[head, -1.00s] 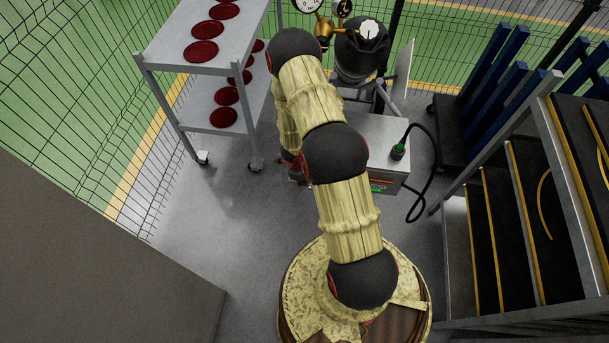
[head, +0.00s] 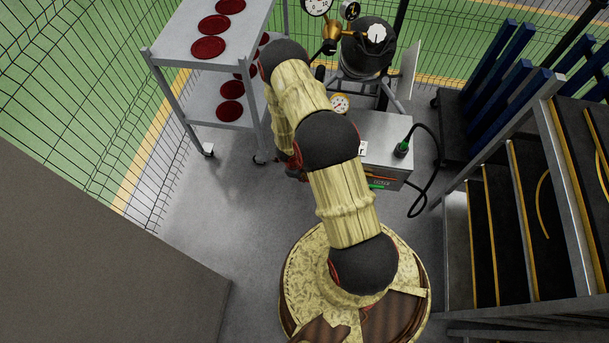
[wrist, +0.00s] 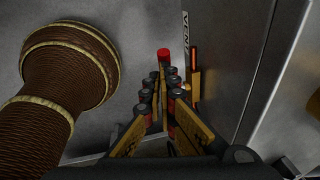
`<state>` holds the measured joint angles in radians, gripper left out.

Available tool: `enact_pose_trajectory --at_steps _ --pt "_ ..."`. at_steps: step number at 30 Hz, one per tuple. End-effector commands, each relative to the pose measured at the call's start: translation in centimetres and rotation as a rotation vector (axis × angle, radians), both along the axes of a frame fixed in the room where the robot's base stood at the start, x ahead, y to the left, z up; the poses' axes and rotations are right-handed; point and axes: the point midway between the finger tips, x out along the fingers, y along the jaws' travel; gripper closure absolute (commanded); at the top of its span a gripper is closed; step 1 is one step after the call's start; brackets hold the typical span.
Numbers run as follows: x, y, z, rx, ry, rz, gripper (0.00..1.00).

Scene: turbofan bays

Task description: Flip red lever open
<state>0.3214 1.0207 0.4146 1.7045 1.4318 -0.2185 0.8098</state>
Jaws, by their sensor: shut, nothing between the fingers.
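In the wrist view a small red piece (wrist: 163,55), which looks like the lever's end, shows just beyond my fingertips against a grey metal surface. My gripper (wrist: 163,84) is shut and empty, with its fingers pointing towards the red piece. I cannot tell whether they touch it. The rest of the lever is hidden behind the fingers. In the head view my arm covers the gripper and the lever, beside the grey box (head: 385,135).
A gauge (head: 340,103) and black cable (head: 437,165) are by the box. A cart (head: 175,55) with red discs stands left, a shelf rack (head: 555,200) right.

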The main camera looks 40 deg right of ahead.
Motion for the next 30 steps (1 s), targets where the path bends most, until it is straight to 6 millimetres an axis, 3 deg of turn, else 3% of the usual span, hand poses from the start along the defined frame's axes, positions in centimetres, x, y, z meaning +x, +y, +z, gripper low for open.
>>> enact_pose_trajectory --at_steps 12,30 --pt "0.7 0.6 -1.3 0.001 -0.001 0.0 1.0" --pt "0.8 0.7 -1.6 0.0 0.0 0.0 1.0"
